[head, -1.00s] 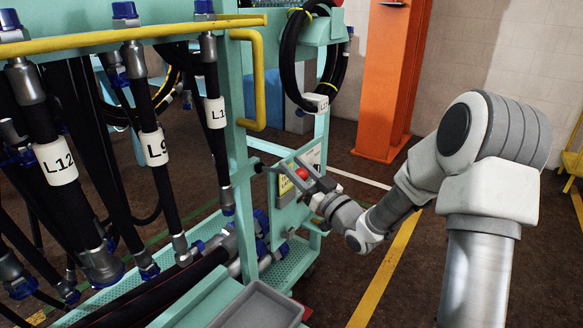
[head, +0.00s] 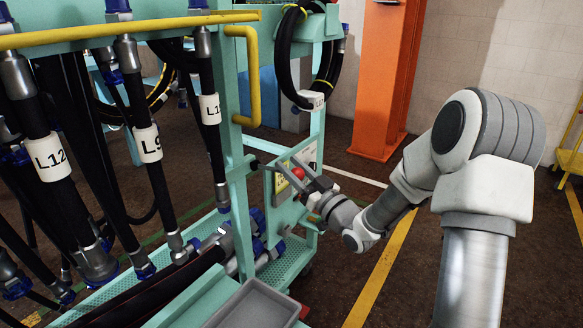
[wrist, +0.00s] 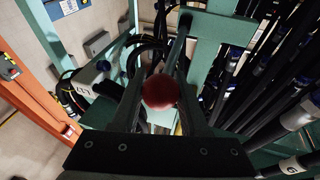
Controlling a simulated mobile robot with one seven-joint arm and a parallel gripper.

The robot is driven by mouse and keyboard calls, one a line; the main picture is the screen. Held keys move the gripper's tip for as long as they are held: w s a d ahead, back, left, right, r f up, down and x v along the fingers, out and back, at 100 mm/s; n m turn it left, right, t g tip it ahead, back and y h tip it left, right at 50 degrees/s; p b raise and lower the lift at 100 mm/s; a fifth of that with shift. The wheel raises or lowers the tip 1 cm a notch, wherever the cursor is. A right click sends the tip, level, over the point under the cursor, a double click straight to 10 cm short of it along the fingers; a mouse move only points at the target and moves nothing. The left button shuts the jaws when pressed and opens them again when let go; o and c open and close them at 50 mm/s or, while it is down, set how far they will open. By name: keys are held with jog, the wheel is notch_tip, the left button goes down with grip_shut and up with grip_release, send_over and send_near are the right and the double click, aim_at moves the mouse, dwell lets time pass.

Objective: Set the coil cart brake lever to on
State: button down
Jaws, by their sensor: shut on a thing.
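The brake lever's red ball knob (head: 298,173) shows at the cart's end panel (head: 285,190) in the head view. In the wrist view the red knob (wrist: 160,91) sits between the two dark fingers. My gripper (head: 296,176) is shut on the knob, with one finger on each side of it. A yellow label (head: 282,183) is partly visible on the panel beside my gripper. I cannot read the lever's set position.
Black hoses with white tags such as L12 (head: 48,157) hang on the turquoise cart frame (head: 237,190) at left. A yellow handle (head: 252,75) stands above the panel. A grey tray (head: 258,306) is in front. Open floor lies to the right, near an orange column (head: 385,80).

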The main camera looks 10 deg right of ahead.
jog(key=shift+w+d, duration=0.1)
jog(key=shift+d, duration=0.45)
jog(key=shift+c, duration=2.2)
grip_release()
jog(key=shift+a, duration=0.1)
jog(key=p+v, duration=0.2)
jog(key=v, duration=1.5)
jog(key=shift+s, duration=0.25)
